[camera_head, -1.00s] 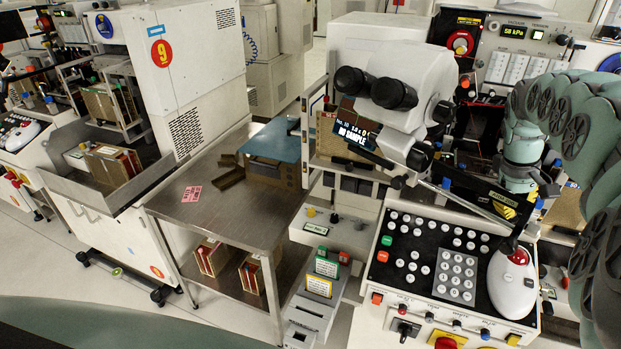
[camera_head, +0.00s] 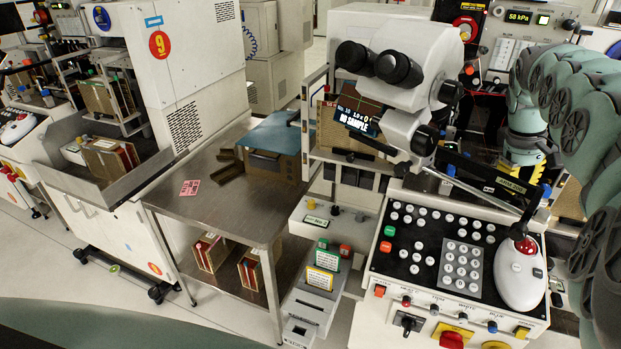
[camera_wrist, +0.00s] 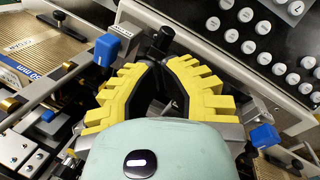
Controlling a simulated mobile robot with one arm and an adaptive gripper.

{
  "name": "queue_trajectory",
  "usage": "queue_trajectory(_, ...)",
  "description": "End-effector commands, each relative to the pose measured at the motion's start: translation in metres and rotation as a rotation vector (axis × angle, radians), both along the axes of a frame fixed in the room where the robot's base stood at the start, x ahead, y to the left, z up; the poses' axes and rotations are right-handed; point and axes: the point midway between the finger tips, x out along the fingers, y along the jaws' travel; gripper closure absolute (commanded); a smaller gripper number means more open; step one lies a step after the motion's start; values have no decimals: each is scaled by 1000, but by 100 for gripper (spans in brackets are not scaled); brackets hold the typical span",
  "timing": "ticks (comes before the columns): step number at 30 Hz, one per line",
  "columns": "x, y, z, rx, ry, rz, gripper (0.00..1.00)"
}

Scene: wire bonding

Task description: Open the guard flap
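The guard flap (camera_head: 482,177) is a long dark panel on the bonder, under the microscope head. It slants down to the right and carries a small yellow label near its right part. My gripper (camera_head: 525,158), with yellow fingers, is just above and behind the flap's right part in the head view. In the wrist view the two stepped yellow fingers of my gripper (camera_wrist: 160,65) curve in around a black post (camera_wrist: 161,40), with a narrow dark gap between the tips. I cannot tell whether they touch it. The flap's face is not clear in the wrist view.
The microscope (camera_head: 385,80) stands left of my gripper. A blue block (camera_wrist: 107,49) is left of the fingers, another (camera_wrist: 265,136) right. The steel table (camera_head: 215,200) has free room.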

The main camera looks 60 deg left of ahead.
Motion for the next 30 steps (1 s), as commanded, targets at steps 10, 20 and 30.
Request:
queue_trajectory(10, -10, 8, 46, -3, -2, -4, 100)
queue_trajectory(20, -21, 13, 84, 1, -3, -5, 100)
queue_trajectory(30, -30, 17, 112, 2, -3, -5, 100)
